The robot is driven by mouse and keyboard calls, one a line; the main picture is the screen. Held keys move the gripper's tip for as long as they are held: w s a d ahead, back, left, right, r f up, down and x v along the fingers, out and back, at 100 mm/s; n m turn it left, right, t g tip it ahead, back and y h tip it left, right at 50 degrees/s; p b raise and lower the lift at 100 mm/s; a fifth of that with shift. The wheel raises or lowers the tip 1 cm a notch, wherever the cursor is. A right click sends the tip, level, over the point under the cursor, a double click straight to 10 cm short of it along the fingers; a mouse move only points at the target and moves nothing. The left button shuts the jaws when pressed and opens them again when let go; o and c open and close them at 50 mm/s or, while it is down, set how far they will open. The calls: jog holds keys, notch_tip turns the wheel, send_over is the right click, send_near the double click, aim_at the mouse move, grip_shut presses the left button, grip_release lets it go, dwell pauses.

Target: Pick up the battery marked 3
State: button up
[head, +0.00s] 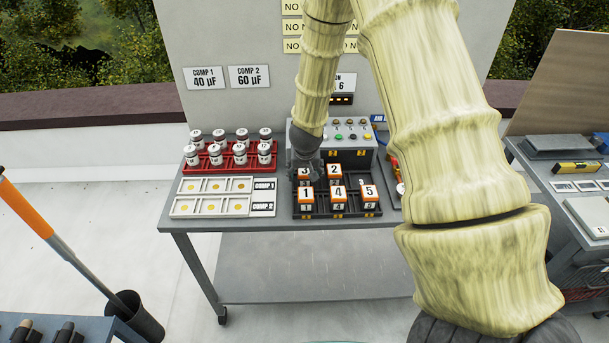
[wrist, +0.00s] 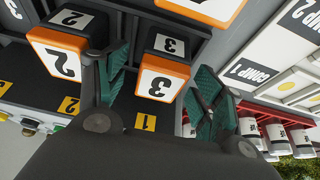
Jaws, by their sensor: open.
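In the wrist view battery 3 (wrist: 162,80) appears upside down, between the two green-padded fingers of my gripper (wrist: 160,92). My gripper is open, with one finger on each side of the battery; I cannot tell whether either touches it. In the head view my gripper (head: 305,160) is just above and behind the battery and partly hides it. Battery 2 (wrist: 62,60) stands close beside the left finger.
Batteries 1 (head: 305,194), 4 (head: 338,194) and 5 (head: 369,193) stand in the front row. A red rack (head: 222,169) of white canisters and white trays (head: 210,206) lie to the left. A grey control box (head: 347,152) stands behind.

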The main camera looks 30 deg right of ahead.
jog(key=shift+x, duration=0.85)
jog(key=c, duration=1.3)
jog(key=shift+c, duration=0.2)
jog(key=shift+r, duration=0.15)
